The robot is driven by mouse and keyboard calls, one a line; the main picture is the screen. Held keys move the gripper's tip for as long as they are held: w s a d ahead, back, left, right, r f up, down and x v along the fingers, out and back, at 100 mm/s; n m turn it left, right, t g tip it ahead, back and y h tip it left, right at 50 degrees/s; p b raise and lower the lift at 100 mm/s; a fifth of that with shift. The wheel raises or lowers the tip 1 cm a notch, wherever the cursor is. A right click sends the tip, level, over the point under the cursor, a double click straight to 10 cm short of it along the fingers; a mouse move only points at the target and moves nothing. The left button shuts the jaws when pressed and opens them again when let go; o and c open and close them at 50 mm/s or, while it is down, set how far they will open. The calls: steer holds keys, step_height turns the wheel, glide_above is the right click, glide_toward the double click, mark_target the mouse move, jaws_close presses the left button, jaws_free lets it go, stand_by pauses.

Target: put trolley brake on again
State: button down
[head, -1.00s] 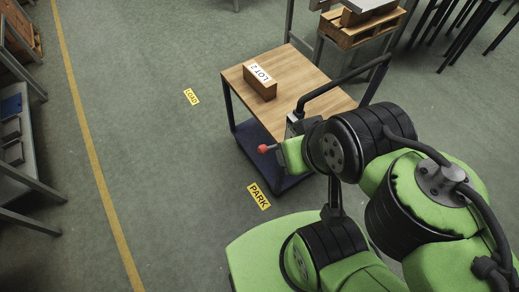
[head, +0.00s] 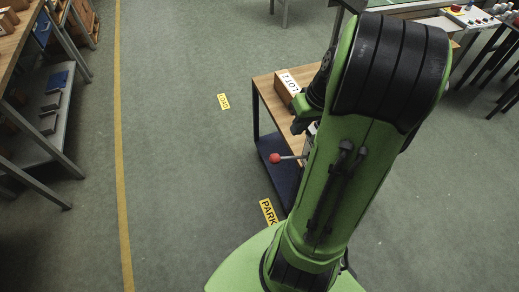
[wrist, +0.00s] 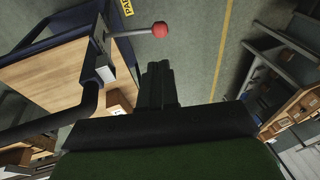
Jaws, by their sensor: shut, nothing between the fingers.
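The trolley (head: 262,87) has a wooden top and a blue lower deck. Its brake lever, a thin metal rod with a red knob (head: 275,158), sticks out to the left from the trolley's near side. In the wrist view the red knob (wrist: 160,29) and the rod's grey bracket (wrist: 100,45) show clearly. My gripper (wrist: 157,66) is shut and empty. In that view its fingertips are just below the knob and appear apart from it. In the head view my arm hides much of the trolley, including most of its push handle; the handle (wrist: 82,118) shows in the wrist view.
A box marked LOT 2 (head: 284,88) lies on the trolley. Floor labels read LOAD (head: 224,101) and PARK (head: 268,212). A yellow floor line (head: 121,150) runs at left, with shelving (head: 52,120) beyond it. The floor between line and trolley is clear.

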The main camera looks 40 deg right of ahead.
mark_target(276, 156)
stand_by(0.3)
steer(key=b+x, duration=0.3)
steer(key=x, duration=1.1)
steer(key=shift+f, duration=0.1)
